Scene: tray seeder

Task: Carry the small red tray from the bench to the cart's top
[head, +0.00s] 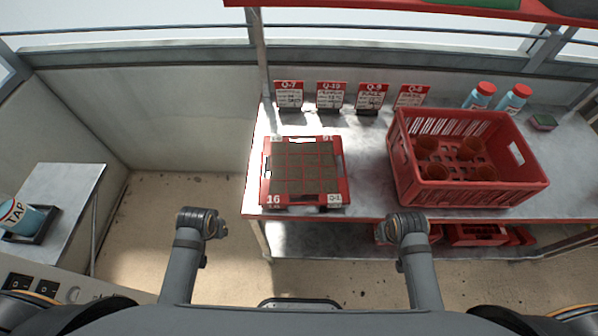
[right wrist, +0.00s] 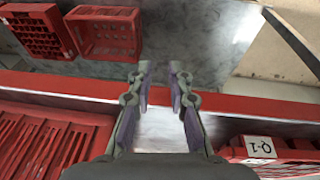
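The small red tray (head: 347,190) lies flat on the grey bench top (head: 370,185) near its front left corner. It holds a grid of brown cells and carries a white Q-1 label. The label also shows at the lower right of the right wrist view, on the red tray (right wrist: 235,152). My left gripper (head: 205,224) is left of the bench, apart from the tray; its fingers cannot be made out. My right gripper (right wrist: 160,72) is open and empty by the bench's front edge, right of the tray. I cannot tell for sure which surface is the cart's top.
A large red crate (head: 470,194) with several brown pots stands right of the tray. Labelled cards (head: 330,95) and two blue bottles (head: 480,96) stand behind. A grey surface (head: 75,180) with a blue container (head: 22,217) is at left. Floor (head: 150,240) between is clear.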

